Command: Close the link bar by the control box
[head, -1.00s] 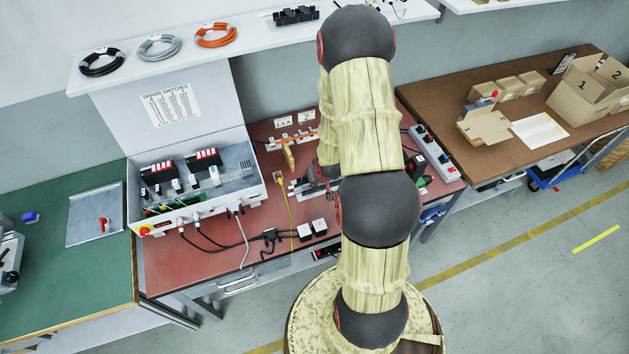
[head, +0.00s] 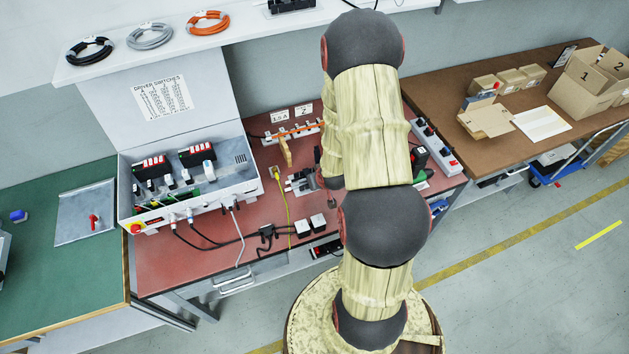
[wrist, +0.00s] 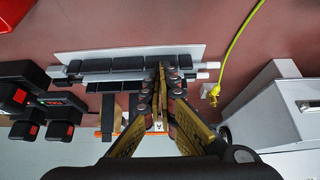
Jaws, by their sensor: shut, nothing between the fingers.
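The control box (head: 190,185) is an open grey case at the left of the red bench, with dark modules inside. A grey box side, likely the same one, shows at right in the wrist view (wrist: 265,105). To its right on the bench is a small pale unit (head: 300,182). In the wrist view it is a pale plate (wrist: 120,55) with a row of black blocks (wrist: 125,65). Which part is the link bar, and its position, I cannot tell. My gripper (wrist: 161,72) is shut and empty, its tips at the row's right part. My arm partly hides it in the head view.
A yellow cable (head: 287,205) runs beside the unit. White plug blocks (head: 310,226) and dark cables lie at the bench front. A socket strip (head: 435,147) stands at the right edge. Black blocks with red marks (wrist: 40,100) are at left in the wrist view.

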